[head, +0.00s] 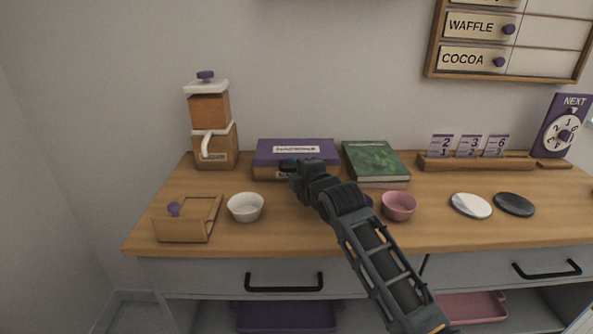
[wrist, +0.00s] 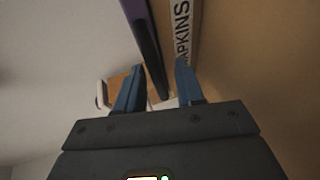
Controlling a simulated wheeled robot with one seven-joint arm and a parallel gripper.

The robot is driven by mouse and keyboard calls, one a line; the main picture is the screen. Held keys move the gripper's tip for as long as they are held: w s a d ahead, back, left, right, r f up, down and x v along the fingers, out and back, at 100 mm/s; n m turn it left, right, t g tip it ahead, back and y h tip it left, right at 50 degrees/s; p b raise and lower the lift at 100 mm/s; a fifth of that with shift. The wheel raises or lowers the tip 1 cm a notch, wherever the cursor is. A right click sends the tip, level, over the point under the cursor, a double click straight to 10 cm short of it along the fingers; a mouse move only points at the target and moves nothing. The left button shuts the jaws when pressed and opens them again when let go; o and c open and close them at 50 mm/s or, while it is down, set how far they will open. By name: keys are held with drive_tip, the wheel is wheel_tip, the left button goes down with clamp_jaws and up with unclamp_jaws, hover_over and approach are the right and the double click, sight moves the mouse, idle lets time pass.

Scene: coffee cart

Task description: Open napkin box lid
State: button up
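The napkin box (head: 263,172) stands at the back of the counter, a wooden box with a purple lid (head: 268,150) that looks shut. A white label on the lid is too small to read in the head view. In the wrist view a white "NAPKINS" label (wrist: 182,28) shows on the box front beside the purple lid edge (wrist: 135,10) and a dark strip (wrist: 149,55). My gripper (head: 287,165) is at the front of the box. In the wrist view my gripper (wrist: 158,82) has its blue fingers apart, with the dark strip reaching between them. Contact is unclear.
A green book (head: 375,160) lies just right of the box. A wooden dispenser (head: 211,130) stands to the left. A white bowl (head: 245,208), a pink bowl (head: 398,206) and a wooden holder (head: 185,228) are nearer the front edge. Open counter lies left of the box.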

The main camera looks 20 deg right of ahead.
clamp_jaws()
idle(0.3)
